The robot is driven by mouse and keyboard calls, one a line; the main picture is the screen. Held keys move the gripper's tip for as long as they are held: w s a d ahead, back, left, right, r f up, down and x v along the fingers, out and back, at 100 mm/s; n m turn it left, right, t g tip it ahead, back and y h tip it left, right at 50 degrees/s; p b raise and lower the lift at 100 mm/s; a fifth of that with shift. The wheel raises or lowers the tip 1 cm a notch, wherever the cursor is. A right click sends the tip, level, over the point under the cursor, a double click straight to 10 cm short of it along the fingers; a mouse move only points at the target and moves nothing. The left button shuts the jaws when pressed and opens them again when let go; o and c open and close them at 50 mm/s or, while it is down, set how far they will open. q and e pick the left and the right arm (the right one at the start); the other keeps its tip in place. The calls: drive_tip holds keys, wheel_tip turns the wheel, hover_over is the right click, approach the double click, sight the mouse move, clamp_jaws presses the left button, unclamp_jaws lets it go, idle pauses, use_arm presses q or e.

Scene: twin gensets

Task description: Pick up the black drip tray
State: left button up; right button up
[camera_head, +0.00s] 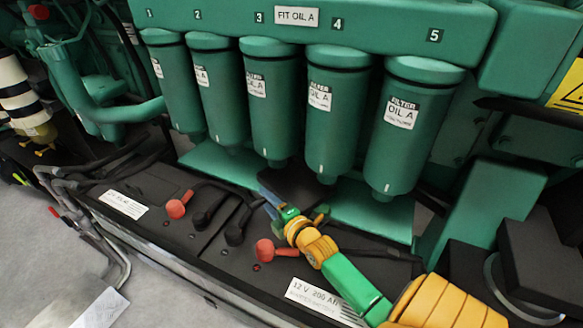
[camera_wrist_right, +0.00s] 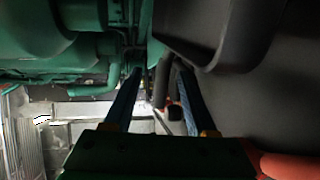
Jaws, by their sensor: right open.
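The black drip tray (camera_head: 297,184) appears as a dark flat shape below the middle green oil filters, on the black battery top. Its outline is hard to separate from the dark surfaces around it. My right gripper (camera_head: 270,200) reaches in from the lower right, its blue fingers at the tray's left side. Whether they touch it cannot be told. In the right wrist view the gripper (camera_wrist_right: 157,72) is open, with nothing clearly between its fingers. A large dark body with a raised edge, probably the tray (camera_wrist_right: 215,40), fills the upper right there. My left gripper is not in view.
Several green oil filters (camera_head: 333,110) hang close above the tray area. Batteries (camera_head: 155,190) with red terminal caps (camera_head: 178,207) and black cables lie in front. A green bracket (camera_head: 485,215) stands at the right. Free floor (camera_head: 40,260) shows at the lower left.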

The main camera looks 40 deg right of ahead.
drive_tip(key=x, duration=0.2)
drive_tip(key=shift+w+d+f, duration=0.15)
drive_tip(key=shift+w+f, duration=0.1)
drive_tip(key=shift+s, duration=0.1)
clamp_jaws()
idle(1.1)
